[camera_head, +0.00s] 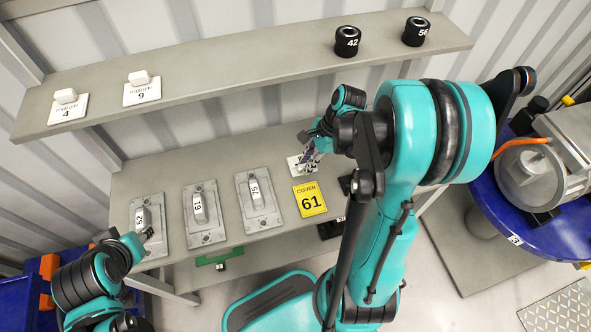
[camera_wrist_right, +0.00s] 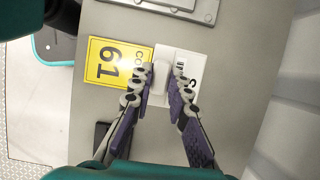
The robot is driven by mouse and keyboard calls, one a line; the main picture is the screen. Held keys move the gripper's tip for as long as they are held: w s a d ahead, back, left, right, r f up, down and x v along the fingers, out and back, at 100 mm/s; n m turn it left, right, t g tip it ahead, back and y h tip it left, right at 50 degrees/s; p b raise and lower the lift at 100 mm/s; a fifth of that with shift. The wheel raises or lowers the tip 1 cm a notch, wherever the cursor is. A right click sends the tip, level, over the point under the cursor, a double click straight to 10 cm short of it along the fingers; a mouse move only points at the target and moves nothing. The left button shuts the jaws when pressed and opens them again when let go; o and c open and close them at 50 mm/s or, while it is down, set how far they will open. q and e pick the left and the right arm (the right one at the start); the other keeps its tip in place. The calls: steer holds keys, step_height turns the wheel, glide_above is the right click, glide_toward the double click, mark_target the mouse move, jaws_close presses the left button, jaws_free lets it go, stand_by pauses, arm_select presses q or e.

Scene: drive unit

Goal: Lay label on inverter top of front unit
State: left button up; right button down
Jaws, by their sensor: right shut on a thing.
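A white label plate with a raised white block grip lies on the grey bench, next to the yellow cover card; it shows in the head view (camera_head: 296,164) and in the right wrist view (camera_wrist_right: 187,68). My right gripper (camera_head: 312,158) is shut on the label's block, seen between the fingertips in the wrist view (camera_wrist_right: 162,78). The label's print is partly hidden by a finger. The drive unit (camera_head: 530,175), grey metal with an orange cable, stands at the right; I cannot tell which part is the inverter top. My left gripper (camera_head: 146,238) is low at the left, its fingers unclear.
The yellow card 61 (camera_head: 310,200) lies close beside the label. Several grey plates with numbered handles (camera_head: 205,213) line the bench (camera_head: 150,182). The shelf (camera_head: 225,85) above holds two small labels and two black knobs. A blue round table (camera_head: 495,215) carries the drive unit.

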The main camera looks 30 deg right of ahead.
mark_target(298, 161)
steer(key=w+f, duration=0.1)
steer(key=w+a+f, duration=0.1)
steer(key=w, duration=0.1)
steer(key=shift+w+b, duration=0.15)
steer(key=shift+b, duration=0.25)
step_height(298, 161, down, 4)
steer(key=shift+f+b, duration=0.1)
steer(key=shift+b, duration=1)
steer(key=c, duration=1.5)
jaws_free()
steer(key=shift+o, duration=0.2)
